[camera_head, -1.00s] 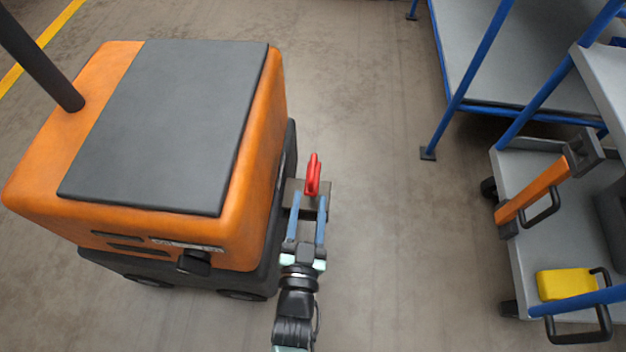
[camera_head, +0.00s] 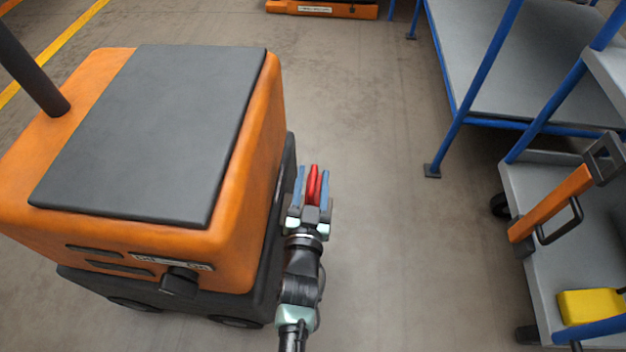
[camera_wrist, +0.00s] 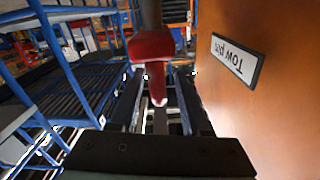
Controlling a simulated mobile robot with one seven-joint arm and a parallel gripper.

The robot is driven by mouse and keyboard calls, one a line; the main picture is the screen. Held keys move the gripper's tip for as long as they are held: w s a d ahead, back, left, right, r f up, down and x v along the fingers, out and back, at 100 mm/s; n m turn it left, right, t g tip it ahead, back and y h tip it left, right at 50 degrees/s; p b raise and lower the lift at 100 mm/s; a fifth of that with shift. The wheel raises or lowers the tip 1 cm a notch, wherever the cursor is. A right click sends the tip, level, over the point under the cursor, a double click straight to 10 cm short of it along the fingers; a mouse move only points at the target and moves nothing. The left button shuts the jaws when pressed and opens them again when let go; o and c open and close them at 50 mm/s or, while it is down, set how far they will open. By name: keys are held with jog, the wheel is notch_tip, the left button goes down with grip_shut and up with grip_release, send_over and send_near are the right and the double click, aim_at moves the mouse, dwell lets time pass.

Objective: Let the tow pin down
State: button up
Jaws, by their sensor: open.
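The red tow pin handle (camera_head: 314,184) stands at the side of the orange tug (camera_head: 262,130), near its dark lower edge. In the head view my gripper (camera_head: 314,172) is open, with one blue finger on each side of the red handle. In the wrist view the red handle (camera_wrist: 152,50) shows between the two dark fingers (camera_wrist: 156,95), with space on both sides. A "Tow pin" label (camera_wrist: 238,58) is on the orange panel beside it. The hitch under the pin is mostly hidden by my gripper in the head view.
A cart (camera_head: 525,200) with an orange-handled tool (camera_head: 552,203) and a yellow box (camera_head: 590,304) stands at the right. A blue-framed rack (camera_head: 470,90) is behind it. The floor (camera_head: 400,240) between tug and cart is clear.

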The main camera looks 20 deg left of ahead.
jog(key=shift+w, duration=0.2)
grip_shut()
jog(key=shift+s+a, duration=0.1)
jog(key=shift+a, duration=0.05)
dwell(1.2)
